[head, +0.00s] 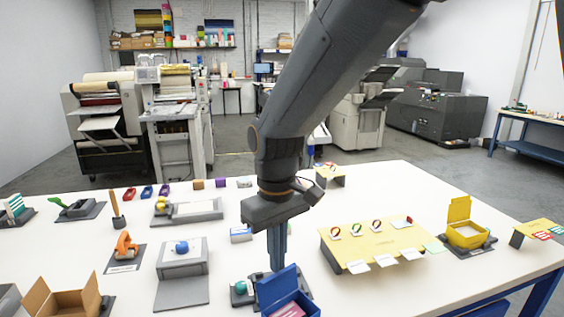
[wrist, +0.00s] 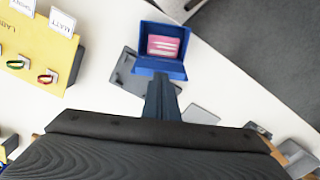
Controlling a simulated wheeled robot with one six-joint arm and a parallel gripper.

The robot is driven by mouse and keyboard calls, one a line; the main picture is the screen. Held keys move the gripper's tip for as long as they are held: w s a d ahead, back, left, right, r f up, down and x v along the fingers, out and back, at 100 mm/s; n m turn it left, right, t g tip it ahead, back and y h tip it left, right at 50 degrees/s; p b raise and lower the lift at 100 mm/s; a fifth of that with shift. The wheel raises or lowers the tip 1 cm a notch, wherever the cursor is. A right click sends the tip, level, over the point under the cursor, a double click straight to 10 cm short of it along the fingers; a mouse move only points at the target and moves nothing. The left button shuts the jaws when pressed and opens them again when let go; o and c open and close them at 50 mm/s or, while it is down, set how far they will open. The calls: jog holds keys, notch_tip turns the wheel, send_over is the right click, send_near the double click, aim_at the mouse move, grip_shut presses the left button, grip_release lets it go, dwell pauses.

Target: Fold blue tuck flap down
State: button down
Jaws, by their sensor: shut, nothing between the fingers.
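A blue box (head: 300,302) stands open at the front edge of the table, with pink contents (head: 289,311) showing inside. Its blue flap (head: 276,286) stands up on the side towards my gripper. In the wrist view the box (wrist: 149,29) is at top centre, with the flap (wrist: 150,67) on its near side and pink, white-lined contents (wrist: 162,46). My gripper (head: 277,269) points down with its fingers together and empty, right by the flap's upper edge. The fingertips also show in the wrist view (wrist: 159,78). I cannot tell whether they touch the flap.
A grey base (head: 240,299) with a teal round piece lies beside the box. A yellow sample board (head: 385,237) is to the right, and an open yellow box (head: 466,235) stands farther right. A grey stand (head: 184,268) with a blue knob is to the left.

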dwell(0.5)
jog(key=shift+s+d+f, duration=0.3)
jog(key=shift+s+f, duration=0.05)
jog(key=shift+f, duration=0.15)
dwell(0.4)
notch_tip(320, 180, up, 10)
jog(key=p, duration=0.9)
dwell(0.6)
